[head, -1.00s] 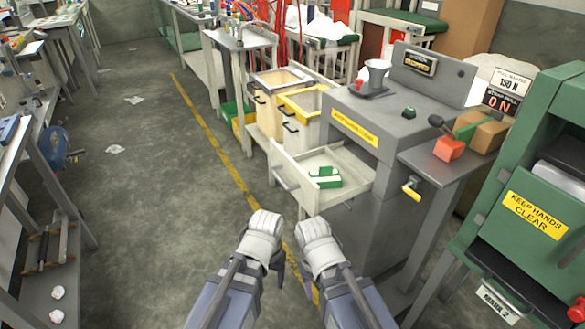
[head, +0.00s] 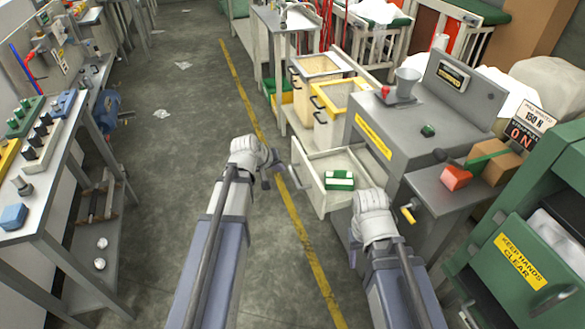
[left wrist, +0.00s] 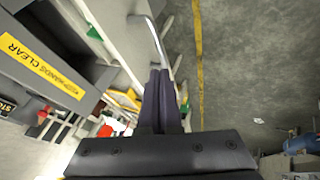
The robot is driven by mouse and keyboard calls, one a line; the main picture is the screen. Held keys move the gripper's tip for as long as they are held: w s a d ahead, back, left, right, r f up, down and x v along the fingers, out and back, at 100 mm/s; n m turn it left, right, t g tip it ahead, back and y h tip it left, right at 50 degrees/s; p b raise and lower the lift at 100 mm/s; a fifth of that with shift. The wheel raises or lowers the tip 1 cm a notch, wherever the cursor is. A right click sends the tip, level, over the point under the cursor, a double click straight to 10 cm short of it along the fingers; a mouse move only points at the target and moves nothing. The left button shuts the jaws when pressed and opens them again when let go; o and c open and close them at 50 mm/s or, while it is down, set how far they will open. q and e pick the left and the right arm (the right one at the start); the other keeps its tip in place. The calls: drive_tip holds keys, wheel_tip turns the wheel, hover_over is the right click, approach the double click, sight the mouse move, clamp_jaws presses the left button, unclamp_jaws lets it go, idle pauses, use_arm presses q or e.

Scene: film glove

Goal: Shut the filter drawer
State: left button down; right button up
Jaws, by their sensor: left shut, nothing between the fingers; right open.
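The filter drawer (head: 322,207) stands pulled out from the front of the grey machine (head: 432,120), with a green and white box (head: 339,180) inside. Its handle shows as a pale curved bar in the left wrist view (left wrist: 157,38). My left gripper (head: 272,178) is shut and empty, just in front of the drawer front. In the left wrist view its closed fingers (left wrist: 161,78) point towards the handle; I cannot tell whether they touch it. My right gripper (head: 354,254) is open, low beside the drawer's near side, mostly hidden by its wrist.
Two bins, one with a yellow rim (head: 338,100), stand beyond the drawer. A side table with a yellow-handled crank (head: 407,214) and a green press (head: 535,240) are at right. A workbench (head: 60,170) lines the left.

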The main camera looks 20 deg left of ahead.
use_arm(q)
drive_tip(key=b+x, duration=0.2)
drive_tip(key=x, duration=0.1)
drive_tip(key=d+b+x, duration=0.1)
drive_tip(key=b+x, duration=0.1)
drive_tip(key=x, duration=0.2)
drive_tip(key=w+d+r+b+x, duration=0.1)
drive_tip(key=b+x, duration=0.1)
drive_tip(key=x, duration=0.1)
drive_tip(key=shift+w+d+f+b, duration=0.1)
drive_tip(key=shift+f+b, duration=0.1)
drive_tip(key=shift+b, duration=0.15)
drive_tip(key=shift+w+d, duration=0.3)
drive_tip(key=shift+d, duration=0.25)
drive_tip(key=w+d, duration=0.7)
drive_tip(key=d, duration=0.3)
drive_tip(key=w+d, duration=0.6)
drive_tip(key=d, duration=0.4)
drive_tip(key=shift+w+d, duration=0.15)
drive_tip(key=shift+w, duration=0.25)
drive_tip(key=shift+d, duration=0.1)
